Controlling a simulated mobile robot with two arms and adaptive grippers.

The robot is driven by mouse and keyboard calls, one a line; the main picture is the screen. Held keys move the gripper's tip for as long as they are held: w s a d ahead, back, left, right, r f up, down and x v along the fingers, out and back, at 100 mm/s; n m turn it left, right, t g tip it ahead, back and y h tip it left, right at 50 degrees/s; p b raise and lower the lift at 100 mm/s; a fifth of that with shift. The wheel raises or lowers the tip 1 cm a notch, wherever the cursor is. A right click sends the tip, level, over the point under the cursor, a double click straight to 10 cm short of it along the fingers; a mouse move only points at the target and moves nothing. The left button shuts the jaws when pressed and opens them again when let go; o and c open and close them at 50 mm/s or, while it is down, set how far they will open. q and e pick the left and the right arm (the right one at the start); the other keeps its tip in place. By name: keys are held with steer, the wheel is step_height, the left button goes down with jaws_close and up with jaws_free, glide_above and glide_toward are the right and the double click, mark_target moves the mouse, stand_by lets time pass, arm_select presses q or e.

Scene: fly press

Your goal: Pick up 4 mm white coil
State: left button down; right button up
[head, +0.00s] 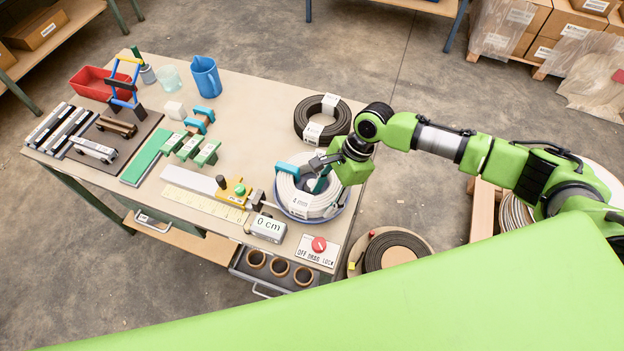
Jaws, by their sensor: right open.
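The white coil (317,207) lies flat in a blue round holder (288,212) at the table's front right corner. It has a printed label. My right gripper (304,179) reaches in from the right, low over the coil's far side. Its teal fingers are spread, one toward the left and one near the coil's middle. The gripper hides part of the coil, and I cannot tell whether the fingers touch it. My left gripper is not in view.
A black coil (304,121) with white labels lies behind the white one. A "0 cm" display (267,228), a ruler board (190,203) and a panel with a red knob (319,244) are close by. Green-topped blocks (190,147) stand left. Another dark coil (395,250) sits off the table's right side.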

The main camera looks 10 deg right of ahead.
steer(key=shift+x, duration=0.85)
jaws_close()
steer(key=shift+w+r, duration=0.1)
steer(key=shift+r, duration=0.15)
